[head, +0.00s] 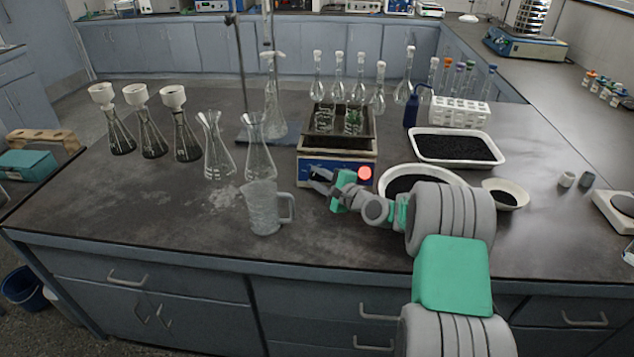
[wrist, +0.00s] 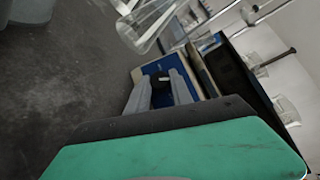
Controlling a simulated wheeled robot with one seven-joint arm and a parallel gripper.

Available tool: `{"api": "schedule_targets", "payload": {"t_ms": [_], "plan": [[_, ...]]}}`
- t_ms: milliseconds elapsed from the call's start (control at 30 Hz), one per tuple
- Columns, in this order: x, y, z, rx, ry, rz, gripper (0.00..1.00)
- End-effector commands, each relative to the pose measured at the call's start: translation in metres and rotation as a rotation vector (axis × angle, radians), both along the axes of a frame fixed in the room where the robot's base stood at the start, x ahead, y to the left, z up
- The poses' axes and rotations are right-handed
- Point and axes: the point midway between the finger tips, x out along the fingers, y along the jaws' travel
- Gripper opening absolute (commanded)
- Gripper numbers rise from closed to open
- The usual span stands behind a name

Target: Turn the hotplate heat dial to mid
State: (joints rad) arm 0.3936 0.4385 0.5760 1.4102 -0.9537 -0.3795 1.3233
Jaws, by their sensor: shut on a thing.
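The hotplate (head: 338,155) stands on the bench, with a blue front panel, a lit red round light (head: 365,173) at the panel's right and a dark tray with beakers on top. My gripper (head: 318,180) is at the left part of the blue panel, shut on the heat dial. In the wrist view the black dial (wrist: 159,78) shows between the two grey fingertips, against the blue panel (wrist: 165,67). The dial's pointer and any scale marks are too small or hidden to read.
A glass jug (head: 263,208) stands left of my gripper, near the bench front. Conical flasks (head: 218,150) stand behind it. White trays of black grains (head: 455,146) lie to the right, one close behind my arm. The front left bench top is clear.

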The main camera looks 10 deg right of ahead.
Motion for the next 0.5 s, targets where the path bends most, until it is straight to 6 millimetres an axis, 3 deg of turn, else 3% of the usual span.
{"api": "schedule_targets", "payload": {"t_ms": [500], "plan": [[0.0001,0.0001,-0.0006,0.084,-0.029,-0.037,0.0]]}}
